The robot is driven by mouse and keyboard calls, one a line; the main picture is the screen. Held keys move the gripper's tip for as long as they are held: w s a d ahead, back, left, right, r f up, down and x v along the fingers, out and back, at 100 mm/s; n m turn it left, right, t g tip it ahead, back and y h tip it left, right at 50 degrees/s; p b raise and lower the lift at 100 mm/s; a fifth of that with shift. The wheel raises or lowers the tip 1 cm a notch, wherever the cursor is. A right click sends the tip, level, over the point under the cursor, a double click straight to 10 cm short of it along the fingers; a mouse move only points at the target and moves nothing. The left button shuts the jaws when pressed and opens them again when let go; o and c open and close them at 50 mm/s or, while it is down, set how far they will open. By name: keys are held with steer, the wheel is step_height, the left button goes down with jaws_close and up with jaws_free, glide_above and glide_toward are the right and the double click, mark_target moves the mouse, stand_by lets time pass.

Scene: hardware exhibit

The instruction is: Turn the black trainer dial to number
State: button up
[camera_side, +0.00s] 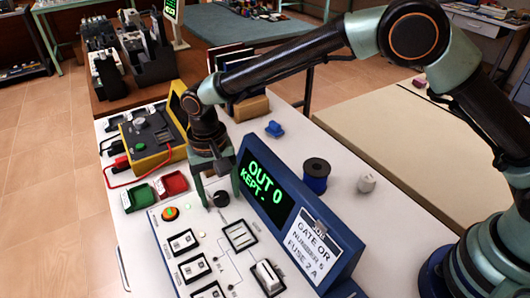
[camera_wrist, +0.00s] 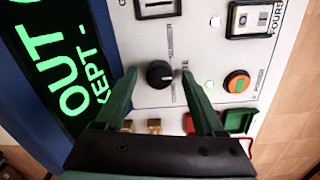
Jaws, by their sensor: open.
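The black trainer dial (camera_side: 221,198) is a round knob on the white trainer panel (camera_side: 178,250). It also shows in the wrist view (camera_wrist: 159,74), with a light pointer mark whose setting I cannot read. My gripper (camera_side: 218,194) is over the dial. Its open green fingers (camera_wrist: 158,80) stand on either side of the dial, with visible gaps. The trainer's screen (camera_side: 264,189) reads "OUT 0" and "KEPT -". A white card (camera_side: 313,246) reads "GATE OR", a number line that looks like 6, and "FUSE 2 A".
An orange-ringed button with a green centre (camera_side: 170,214) is near the dial. Green (camera_side: 139,196) and red (camera_side: 173,184) bins and a yellow-cased meter (camera_side: 150,135) stand behind. A blue spool (camera_side: 316,176) is behind the screen. Switch modules (camera_side: 240,235) line the panel.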

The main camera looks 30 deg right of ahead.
jaws_close()
steer(key=shift+n, duration=0.3)
steer(key=n, duration=0.3)
steer(key=shift+a, duration=0.1)
steer(key=n, duration=0.4)
steer(key=shift+a+n, duration=0.1)
steer(key=shift+n, duration=0.2)
stand_by(0.4)
